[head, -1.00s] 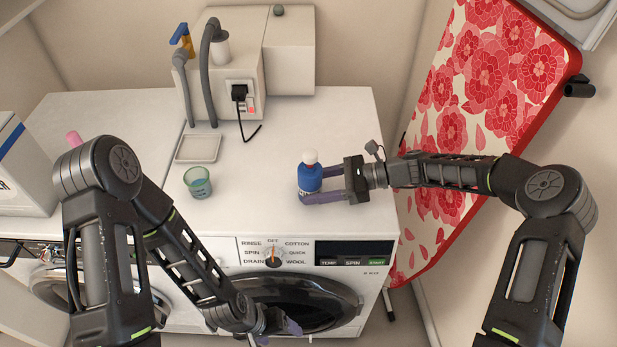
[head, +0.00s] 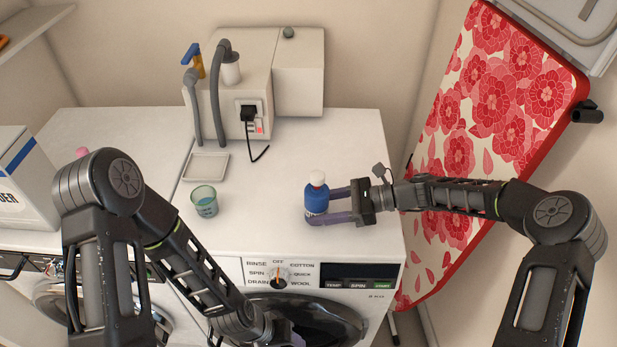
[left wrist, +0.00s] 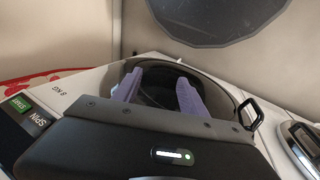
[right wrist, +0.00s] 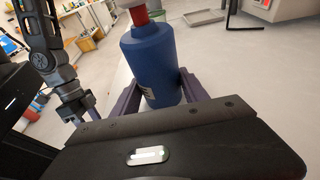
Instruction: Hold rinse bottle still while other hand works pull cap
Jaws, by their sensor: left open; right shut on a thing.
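The rinse bottle (head: 316,200) is blue with a white cap (head: 317,178) and stands upright on the washing machine top, near its front right. My right gripper (head: 328,206) comes from the right and is shut on the bottle's body. In the right wrist view the blue bottle (right wrist: 150,62) sits between the two purple fingers, with a red band at its neck and the white cap partly cut off at the top. My left gripper (left wrist: 158,88) is open and empty in front of the round door. In the head view it is low and partly hidden by its own arm.
A greenish cup (head: 204,203) and a shallow white tray (head: 206,166) stand left of the bottle. A beige unit (head: 258,85) with hoses and a plug is at the back. A floral ironing board (head: 500,100) leans at right. The top around the bottle is clear.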

